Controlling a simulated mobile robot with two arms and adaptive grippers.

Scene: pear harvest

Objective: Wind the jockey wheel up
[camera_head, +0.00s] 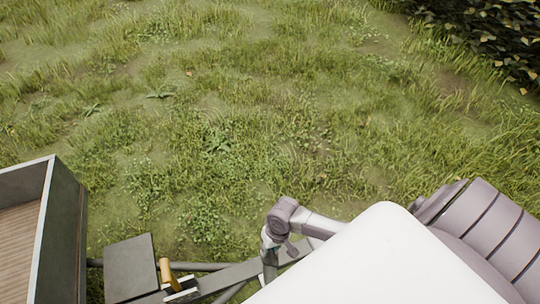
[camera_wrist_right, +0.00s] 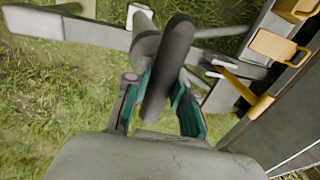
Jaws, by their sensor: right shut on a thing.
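In the right wrist view, a dark grey rounded crank handle (camera_wrist_right: 176,50) passes between the teal-lined fingers of my right gripper (camera_wrist_right: 160,100). The gripper is shut on this handle. Behind it, a pale grey tube (camera_wrist_right: 143,38) of the jockey wheel stands by the drawbar (camera_wrist_right: 68,27). In the head view, my right gripper (camera_head: 269,258) is low at the centre, over the drawbar (camera_head: 232,276). The handle and the wheel itself cannot be made out there. My left gripper is not in view.
A trailer with a wooden floor and grey side wall (camera_head: 68,235) stands at the left. A dark box (camera_head: 130,266) and an orange lever (camera_head: 166,272) sit on the drawbar beside it. Open grass (camera_head: 230,120) lies beyond, with a dark leafy hedge (camera_head: 495,35) at the upper right.

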